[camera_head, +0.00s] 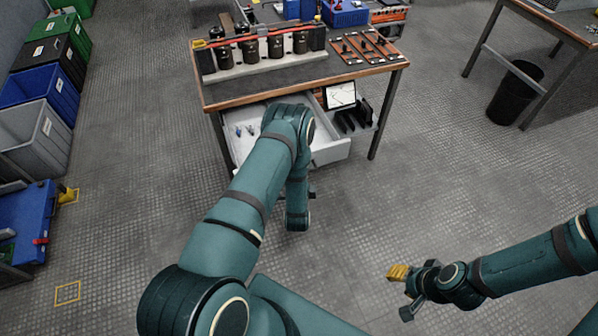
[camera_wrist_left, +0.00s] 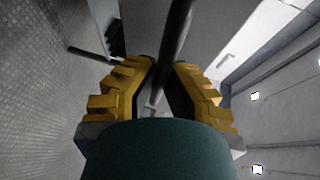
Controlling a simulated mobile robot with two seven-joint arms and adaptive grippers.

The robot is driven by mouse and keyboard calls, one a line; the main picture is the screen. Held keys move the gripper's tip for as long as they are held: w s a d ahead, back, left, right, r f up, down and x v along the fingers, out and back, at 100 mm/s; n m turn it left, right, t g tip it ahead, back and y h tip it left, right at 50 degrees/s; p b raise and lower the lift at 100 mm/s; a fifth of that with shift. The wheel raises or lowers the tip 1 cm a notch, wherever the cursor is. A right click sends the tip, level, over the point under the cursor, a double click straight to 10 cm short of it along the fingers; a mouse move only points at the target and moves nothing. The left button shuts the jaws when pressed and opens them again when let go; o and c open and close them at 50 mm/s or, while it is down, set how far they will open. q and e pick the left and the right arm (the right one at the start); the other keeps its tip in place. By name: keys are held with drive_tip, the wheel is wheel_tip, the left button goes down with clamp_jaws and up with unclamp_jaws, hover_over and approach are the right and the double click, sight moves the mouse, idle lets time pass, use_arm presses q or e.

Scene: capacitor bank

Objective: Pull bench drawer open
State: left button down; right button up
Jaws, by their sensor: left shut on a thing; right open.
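The bench (camera_head: 283,85) has a dark top with a wooden edge. Its pale grey drawer (camera_head: 331,153) stands out from under the top, with a few small items inside. My left arm crosses in front of the drawer and hides its handle and my left gripper in the head view. In the left wrist view, the yellow fingers of my left gripper (camera_wrist_left: 166,78) are shut on the dark bar handle (camera_wrist_left: 177,35), beside the grey drawer front. My right gripper (camera_head: 402,291) is open and empty above the floor at the lower right.
Dark capacitors (camera_head: 275,47) stand on a rack on the bench top, beside a tool board (camera_head: 365,46). A small screen (camera_head: 340,95) sits below the top. Bins (camera_head: 38,130) line the left side. A black bucket (camera_head: 514,95) stands at right.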

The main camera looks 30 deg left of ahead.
use_arm(q)
drive_tip(key=shift+d, duration=0.25)
drive_tip(key=c, duration=1)
unclamp_jaws()
drive_tip(key=shift+s, duration=0.15)
drive_tip(key=v, duration=1.2)
drive_tip(key=shift+a, duration=0.1)
